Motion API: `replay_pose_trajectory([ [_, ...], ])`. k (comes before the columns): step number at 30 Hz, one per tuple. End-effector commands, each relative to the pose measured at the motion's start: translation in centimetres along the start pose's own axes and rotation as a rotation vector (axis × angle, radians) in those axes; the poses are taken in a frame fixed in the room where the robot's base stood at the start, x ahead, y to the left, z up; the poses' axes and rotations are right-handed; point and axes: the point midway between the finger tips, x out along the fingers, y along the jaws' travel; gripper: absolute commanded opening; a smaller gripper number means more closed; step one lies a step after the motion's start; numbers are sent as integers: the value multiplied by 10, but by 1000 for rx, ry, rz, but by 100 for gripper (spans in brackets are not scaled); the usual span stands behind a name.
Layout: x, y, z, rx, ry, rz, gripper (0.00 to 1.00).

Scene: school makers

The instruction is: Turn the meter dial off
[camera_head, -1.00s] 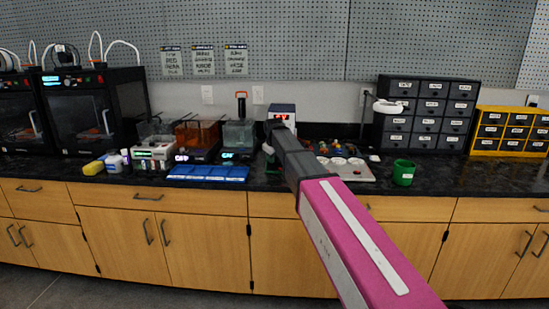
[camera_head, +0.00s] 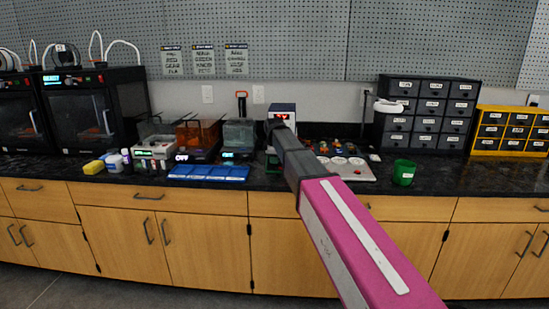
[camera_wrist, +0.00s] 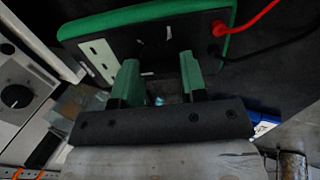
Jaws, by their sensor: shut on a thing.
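The meter (camera_wrist: 205,30) is a dark-faced device with a green rim at the top of the wrist view, with a red and a black lead at its right side. My gripper (camera_wrist: 160,70) is at the meter's face, its two green fingers a little apart and shut on the dial. The dial itself is mostly hidden between the fingers, so its setting cannot be read. In the head view my own arm covers the gripper and most of the meter; a small green part of the meter (camera_head: 272,163) shows left of the arm.
A white device with a black knob (camera_wrist: 16,96) stands close by at the left in the wrist view. A box with a red display (camera_head: 282,112) stands behind my arm. A blue tray (camera_head: 208,173) lies left, a green cup (camera_head: 403,172) right, on the black counter.

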Motion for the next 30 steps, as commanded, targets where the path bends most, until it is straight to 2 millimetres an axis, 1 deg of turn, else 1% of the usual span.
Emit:
replay_pose_trajectory([
  [15, 0, 0, 0, -23, 1, -1, 16],
  [16, 0, 0, 0, -22, 1, -1, 42],
  [17, 0, 0, 0, -22, 1, -1, 52],
  [18, 0, 0, 0, -22, 1, -1, 64],
  [26, 0, 0, 0, -21, 0, -1, 64],
  [30, -8, 0, 0, -21, 0, 0, 64],
])
